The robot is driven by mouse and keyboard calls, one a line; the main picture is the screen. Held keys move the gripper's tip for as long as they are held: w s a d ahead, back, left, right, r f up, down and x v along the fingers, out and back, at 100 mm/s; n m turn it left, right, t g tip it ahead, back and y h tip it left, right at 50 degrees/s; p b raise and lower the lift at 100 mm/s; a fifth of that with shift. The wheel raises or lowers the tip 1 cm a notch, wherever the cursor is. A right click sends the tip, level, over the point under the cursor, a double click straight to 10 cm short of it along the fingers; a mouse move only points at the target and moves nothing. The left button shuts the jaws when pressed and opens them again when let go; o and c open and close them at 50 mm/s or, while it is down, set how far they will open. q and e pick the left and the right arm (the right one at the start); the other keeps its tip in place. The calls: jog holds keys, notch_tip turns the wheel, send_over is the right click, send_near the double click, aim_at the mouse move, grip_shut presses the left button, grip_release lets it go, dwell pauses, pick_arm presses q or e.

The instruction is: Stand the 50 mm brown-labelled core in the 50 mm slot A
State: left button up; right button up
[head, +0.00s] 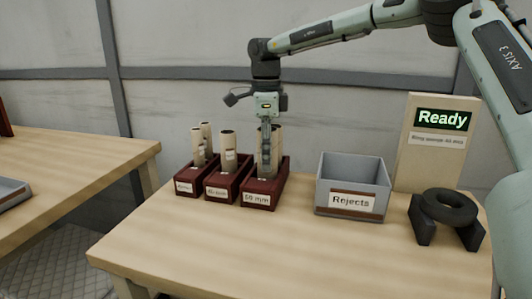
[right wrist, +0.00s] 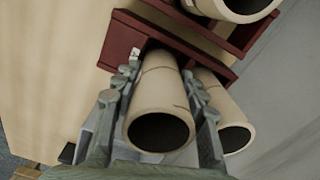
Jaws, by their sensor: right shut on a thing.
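My right gripper (head: 265,160) points straight down over the right-hand dark red rack (head: 258,201), whose small label seems to read 50 mm. It is shut on a pale cardboard core (right wrist: 158,100), which stands between the fingers in the right wrist view (right wrist: 161,75). The core is upright, its lower end at the red rack (right wrist: 122,42); I cannot tell how deep it sits. Its brown label is not visible. A second pale core (right wrist: 237,128) stands close beside it. My left gripper is not in view.
Two more red racks, left (head: 188,187) and middle (head: 218,191), hold upright cores. A grey Rejects bin (head: 352,172) stands right of them. A sign reading Ready (head: 440,120) and a dark ring on a stand (head: 449,208) are at the right. The front table is clear.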

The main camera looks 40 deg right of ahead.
jog(key=shift+f, duration=0.2)
jog(key=o, duration=1.2)
jog(key=shift+o, duration=0.2)
jog(key=shift+r, duration=0.15)
notch_tip(320, 180, up, 12)
jog(key=shift+f, duration=0.1)
